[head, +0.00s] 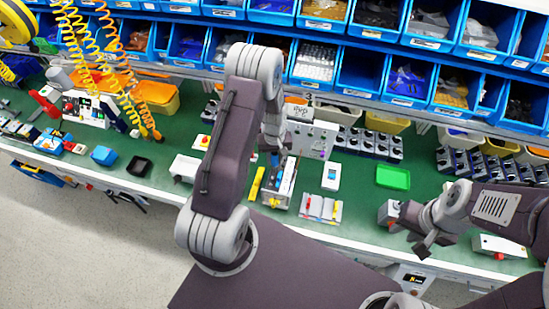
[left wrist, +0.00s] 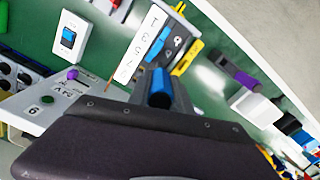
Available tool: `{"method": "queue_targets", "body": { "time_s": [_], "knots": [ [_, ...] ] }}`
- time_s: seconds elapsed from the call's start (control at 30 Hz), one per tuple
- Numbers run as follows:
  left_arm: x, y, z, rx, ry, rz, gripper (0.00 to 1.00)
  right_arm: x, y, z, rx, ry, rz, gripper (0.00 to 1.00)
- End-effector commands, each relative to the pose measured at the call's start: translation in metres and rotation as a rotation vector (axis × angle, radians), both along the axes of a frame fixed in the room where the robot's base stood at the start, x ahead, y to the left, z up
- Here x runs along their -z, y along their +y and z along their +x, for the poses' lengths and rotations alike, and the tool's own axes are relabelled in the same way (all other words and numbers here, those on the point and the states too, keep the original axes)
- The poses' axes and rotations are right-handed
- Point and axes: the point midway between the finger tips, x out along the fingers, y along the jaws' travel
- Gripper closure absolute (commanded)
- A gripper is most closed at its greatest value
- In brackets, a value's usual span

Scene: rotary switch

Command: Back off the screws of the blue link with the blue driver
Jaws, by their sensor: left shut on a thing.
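My left gripper (head: 275,150) is shut on the blue driver, whose blue handle (left wrist: 160,88) shows at the jaws in the left wrist view. The driver points at the pale numbered terminal block (head: 282,186), which also shows in the left wrist view (left wrist: 137,52). The blue link (left wrist: 158,45) lies on that block, just beyond the driver, beside round screw heads (left wrist: 178,41). The driver's tip is hidden, so I cannot tell whether it touches a screw. My right gripper (head: 421,236) looks open and empty over the front right of the bench.
A yellow strip (head: 257,183) lies left of the block. A white switch plate (head: 331,176) and a holder with coloured pieces (head: 321,209) stand to its right. A grey panel (head: 312,138) stands behind. A green tray (head: 393,178) lies farther right. Blue bins line the back.

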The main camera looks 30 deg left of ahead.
Motion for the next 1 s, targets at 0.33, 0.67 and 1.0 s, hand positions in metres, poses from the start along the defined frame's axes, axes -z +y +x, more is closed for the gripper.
{"method": "queue_targets", "body": {
  "time_s": [0.33,0.67,1.0],
  "knots": [
    [0.0002,-0.0002,-0.0005,-0.108,0.001,0.000,1.00,-0.0001,0.0000,0.0000,0.000,0.000,0.000,0.68],
    [0.0000,-0.0003,-0.0002,-0.504,0.001,0.000,1.00,-0.0003,0.0000,0.0000,0.000,0.000,0.000,0.68],
    [-0.0005,-0.0003,-0.0002,-0.688,0.001,0.000,1.00,-0.0008,0.0000,0.0000,0.000,0.000,0.000,0.68]
  ]
}}
